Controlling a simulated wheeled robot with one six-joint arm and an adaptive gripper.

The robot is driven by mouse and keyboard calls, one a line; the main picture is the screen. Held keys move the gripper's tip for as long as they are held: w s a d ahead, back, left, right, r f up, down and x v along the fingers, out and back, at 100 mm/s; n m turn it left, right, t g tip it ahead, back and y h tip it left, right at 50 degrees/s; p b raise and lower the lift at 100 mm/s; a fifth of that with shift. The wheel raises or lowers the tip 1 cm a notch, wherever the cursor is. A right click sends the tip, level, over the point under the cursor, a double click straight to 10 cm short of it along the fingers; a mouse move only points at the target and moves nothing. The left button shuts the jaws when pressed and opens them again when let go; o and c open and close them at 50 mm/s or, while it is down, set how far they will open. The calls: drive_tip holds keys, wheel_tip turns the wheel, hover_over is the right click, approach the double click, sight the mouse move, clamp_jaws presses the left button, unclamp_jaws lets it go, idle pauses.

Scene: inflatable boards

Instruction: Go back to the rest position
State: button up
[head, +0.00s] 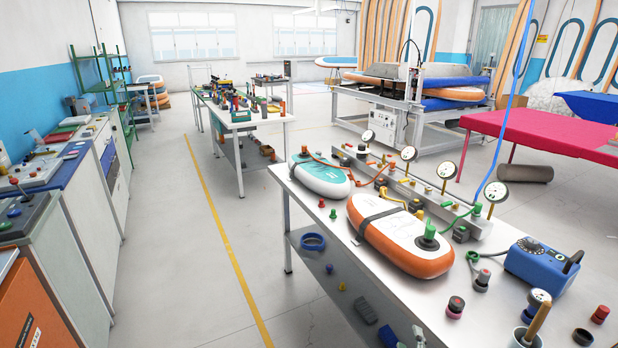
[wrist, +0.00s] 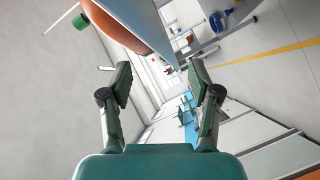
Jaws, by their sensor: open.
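My gripper (wrist: 160,80) shows in the wrist view with its two fingers spread wide apart. It is open and nothing is between the fingers. The wrist view is rolled on its side. An orange-sided board (wrist: 112,22) and a green fitting (wrist: 81,21) show at its top left, beyond the fingers. In the head view, my arm and gripper do not show. The orange-and-white board (head: 400,243) lies on the metal bench (head: 385,295) with a dark strap across it and a green fitting on top. A teal-and-white board (head: 318,176) lies behind it.
A row of gauges (head: 409,153) stands along the bench's far side. A blue pump box (head: 540,263) sits at its right. A pink table (head: 560,135) stands beyond. Cabinets (head: 70,200) line the left wall. The floor (head: 185,250) along the yellow line is clear.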

drive_tip(key=s+a+f+m+y, duration=0.1)
drive_tip(key=s+a+f+m, duration=0.15)
drive_tip(key=s, duration=0.75)
drive_tip(key=s+a+f+m+y, duration=0.1)
drive_tip(key=s+a, duration=0.2)
drive_tip(key=s, duration=0.6)
drive_tip(key=s+a+f+m, duration=0.1)
drive_tip(key=s+a, duration=0.1)
drive_tip(key=s, duration=0.8)
drive_tip(key=s+a+r+m, duration=0.1)
drive_tip(key=s+r+m, duration=0.1)
drive_tip(key=s+r, duration=0.2)
drive_tip(key=s+r+m+y, duration=0.1)
drive_tip(key=s+r, duration=0.3)
drive_tip(key=s, duration=0.5)
drive_tip(key=s+a+r+m+g, duration=0.1)
drive_tip(key=s+r+m, duration=0.2)
drive_tip(key=s, duration=0.4)
drive_tip(key=shift+s+a+r, duration=0.2)
drive_tip(key=shift+a+r, duration=0.15)
drive_tip(key=shift+r, duration=0.15)
